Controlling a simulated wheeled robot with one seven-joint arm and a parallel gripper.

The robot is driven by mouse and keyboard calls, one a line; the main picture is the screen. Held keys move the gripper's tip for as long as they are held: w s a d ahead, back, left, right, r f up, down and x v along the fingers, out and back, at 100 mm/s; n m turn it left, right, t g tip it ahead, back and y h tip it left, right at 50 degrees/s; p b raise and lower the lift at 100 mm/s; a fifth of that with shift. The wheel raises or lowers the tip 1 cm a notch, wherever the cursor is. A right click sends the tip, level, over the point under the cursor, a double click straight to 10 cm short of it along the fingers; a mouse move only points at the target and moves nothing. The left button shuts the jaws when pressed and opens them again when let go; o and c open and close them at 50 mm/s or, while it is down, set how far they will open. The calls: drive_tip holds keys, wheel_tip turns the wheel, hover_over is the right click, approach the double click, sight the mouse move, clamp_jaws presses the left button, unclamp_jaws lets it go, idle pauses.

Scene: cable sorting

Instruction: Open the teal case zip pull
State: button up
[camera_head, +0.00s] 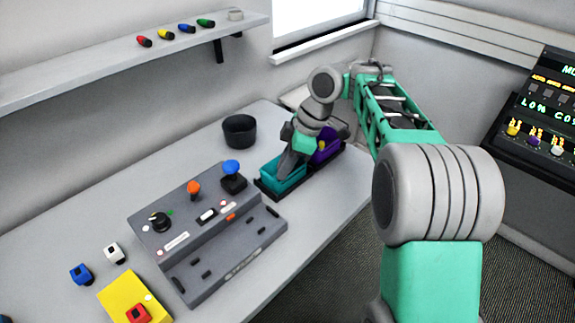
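The teal case (275,180) sits in a dark tray (297,188) on the desk, right of the grey control box. My gripper (288,168) reaches down over the teal case from above. Its tip overlaps the case's middle and back side. I cannot tell whether it touches the case. The fingers are small and dark, so I cannot tell whether they are open or shut. The teal case's zip pull is not distinguishable; my gripper may hide it. A purple case (331,147) stands in the same tray behind and to the right, with a small yellow piece (321,146) on its near side.
A grey control box (190,232) with orange and blue knobs stands left of the tray. A black cup (240,131) stands behind it. Blue, white and red blocks and a yellow pad (118,292) lie front left. A wall shelf (120,62) hangs above the desk.

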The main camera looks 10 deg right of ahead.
drive_tip(key=o, duration=0.3)
drive_tip(key=shift+o, duration=0.2)
drive_tip(key=p+v, duration=0.3)
drive_tip(key=v, duration=0.4)
drive_tip(key=shift+d+r+p, duration=0.2)
drive_tip(key=shift+r+p, duration=0.15)
drive_tip(key=s+a+m+t+h+p, duration=0.1)
drive_tip(key=s+a+m+t, duration=0.15)
drive_tip(key=s+m, duration=0.4)
drive_tip(key=s+d+f+m+h, duration=0.3)
drive_tip(key=s+d+f+m, duration=0.2)
drive_tip(key=s+m, duration=0.4)
drive_tip(key=shift+s+d+f+p, duration=0.3)
drive_tip(key=shift+s+f+p, duration=0.1)
drive_tip(key=shift+s+f, duration=0.4)
